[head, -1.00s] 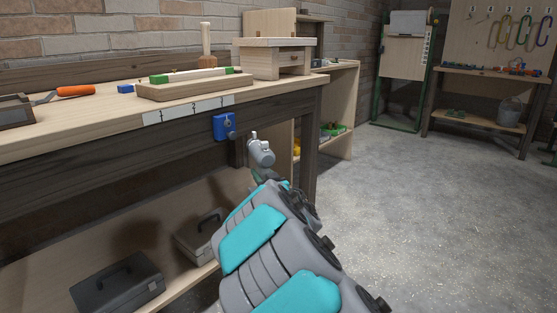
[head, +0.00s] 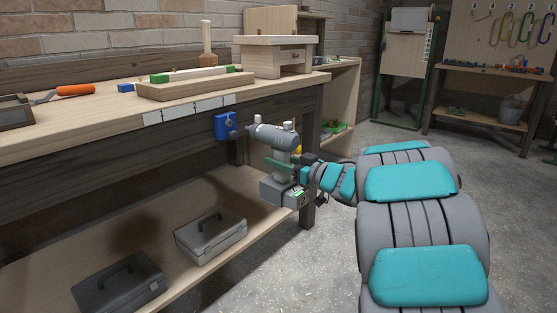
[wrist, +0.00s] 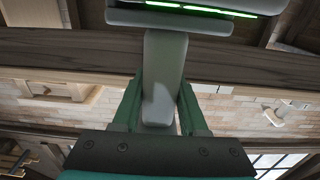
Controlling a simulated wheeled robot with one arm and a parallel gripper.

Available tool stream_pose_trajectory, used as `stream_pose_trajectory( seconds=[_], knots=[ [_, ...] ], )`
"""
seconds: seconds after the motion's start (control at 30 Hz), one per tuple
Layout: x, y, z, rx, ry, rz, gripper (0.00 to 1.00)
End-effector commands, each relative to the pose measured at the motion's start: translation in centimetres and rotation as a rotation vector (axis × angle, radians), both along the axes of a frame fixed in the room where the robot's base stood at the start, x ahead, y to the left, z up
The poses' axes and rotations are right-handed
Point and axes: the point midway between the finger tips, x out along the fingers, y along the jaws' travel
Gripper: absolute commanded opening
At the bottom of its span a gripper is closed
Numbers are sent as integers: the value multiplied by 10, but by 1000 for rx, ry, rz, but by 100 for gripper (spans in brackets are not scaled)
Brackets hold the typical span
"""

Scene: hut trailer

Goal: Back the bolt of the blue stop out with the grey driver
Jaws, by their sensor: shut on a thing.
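The blue stop (head: 220,127) is fixed to the front of the workbench, below the numbered white labels. Its bolt (head: 229,121) shows as a small grey spot on its face. My gripper (head: 281,163) is shut on the grip of the grey driver (head: 276,137), just right of the stop. The driver is upright, with its nose pointing left toward the bolt. I cannot tell whether the nose touches the bolt. In the wrist view, the green fingers (wrist: 160,105) clasp both sides of the driver's pale grip (wrist: 164,65). The stop is not visible there.
The workbench top (head: 80,132) carries a wooden block (head: 195,87), a small blue block (head: 126,87) and an orange-handled tool (head: 75,90). Two toolboxes (head: 212,240) (head: 120,285) sit on the lower shelf. The floor (head: 330,250) beside the bench is open.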

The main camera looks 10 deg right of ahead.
Motion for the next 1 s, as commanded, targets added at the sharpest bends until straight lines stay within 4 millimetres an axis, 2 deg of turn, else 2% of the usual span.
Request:
stream_pose_trajectory(
  seconds=[0.6,1.0],
  knots=[
    [-2,-1,6,3,-5,1,0],
    [29,22,5,2,-8,6,0]
  ],
)
